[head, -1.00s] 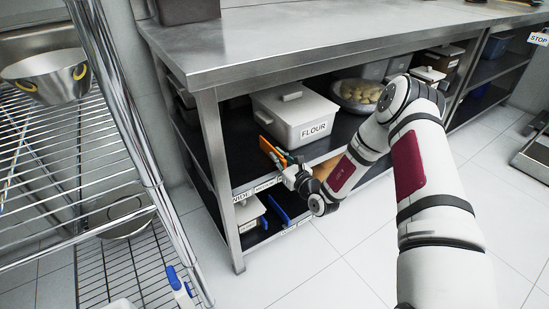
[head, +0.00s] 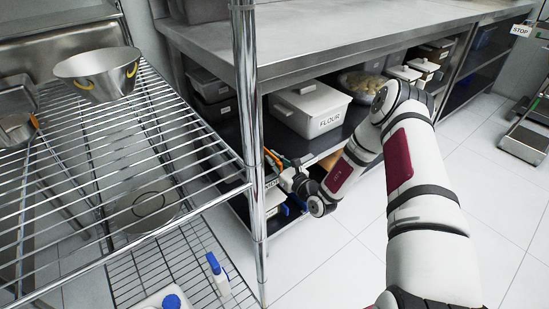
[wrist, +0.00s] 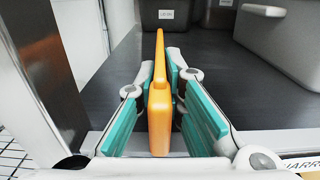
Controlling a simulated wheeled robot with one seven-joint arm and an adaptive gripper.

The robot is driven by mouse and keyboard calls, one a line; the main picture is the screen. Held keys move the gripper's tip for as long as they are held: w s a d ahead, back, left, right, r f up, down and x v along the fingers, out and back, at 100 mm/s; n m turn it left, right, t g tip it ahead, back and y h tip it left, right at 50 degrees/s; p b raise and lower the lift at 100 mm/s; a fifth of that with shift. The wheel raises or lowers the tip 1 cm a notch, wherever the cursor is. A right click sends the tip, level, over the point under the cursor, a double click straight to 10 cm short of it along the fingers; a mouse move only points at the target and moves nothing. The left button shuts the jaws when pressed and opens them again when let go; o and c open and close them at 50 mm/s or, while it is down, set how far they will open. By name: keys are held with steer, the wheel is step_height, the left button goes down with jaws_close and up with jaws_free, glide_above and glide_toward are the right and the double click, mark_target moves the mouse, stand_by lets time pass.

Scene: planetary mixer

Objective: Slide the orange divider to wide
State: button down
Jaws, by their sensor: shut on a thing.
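The orange divider (wrist: 160,110) stands upright on the dark shelf (wrist: 105,85), running from the front edge toward the back. My gripper (wrist: 162,85) is shut on it, with a teal-padded finger on each side. In the head view the divider (head: 273,160) is partly hidden by a rack post, and my gripper (head: 290,178) is at the shelf's front edge. I cannot make out a "wide" label now.
The flour bin (head: 308,107) is right of the divider. A grey bin (wrist: 170,14) stands behind it at the back. A steel shelf leg (wrist: 45,75) is at left. The wire rack's post (head: 247,130) stands close in front of the shelf. Open floor (head: 350,265) lies at front.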

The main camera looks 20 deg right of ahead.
steer(key=shift+s+f, duration=0.1)
steer(key=c, duration=1.8)
jaws_free()
steer(key=shift+o, duration=0.2)
steer(key=v, duration=1.2)
